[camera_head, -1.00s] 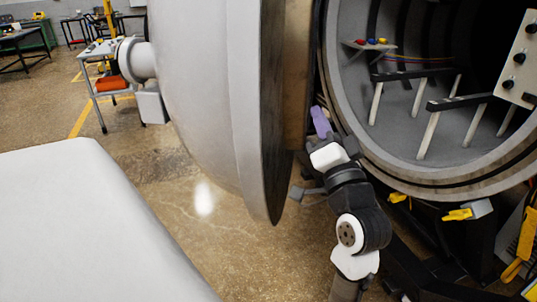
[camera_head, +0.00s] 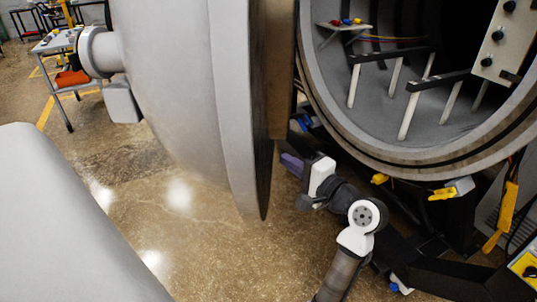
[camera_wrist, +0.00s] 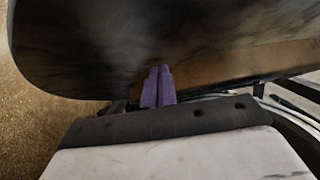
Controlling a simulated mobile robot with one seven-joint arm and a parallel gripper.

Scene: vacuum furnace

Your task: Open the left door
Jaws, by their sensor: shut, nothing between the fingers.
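The left door (camera_head: 190,90) is a large grey domed disc standing ajar, swung out to the left of the round chamber opening. Its dark inner edge (camera_head: 262,150) faces the chamber. My gripper (camera_head: 290,163) is at the lower right of the door, beside its inner side. In the wrist view its two purple fingers (camera_wrist: 158,86) are together and empty, pointing at the door's dark inner face (camera_wrist: 110,45). I cannot tell whether the fingertips touch that face.
The chamber (camera_head: 400,85) is open at the right, with white posts and dark rails inside. Yellow clamps (camera_head: 442,193) sit below its rim. A wheeled cart (camera_head: 60,45) stands behind the door at the upper left. Bare floor (camera_head: 190,240) lies below the door.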

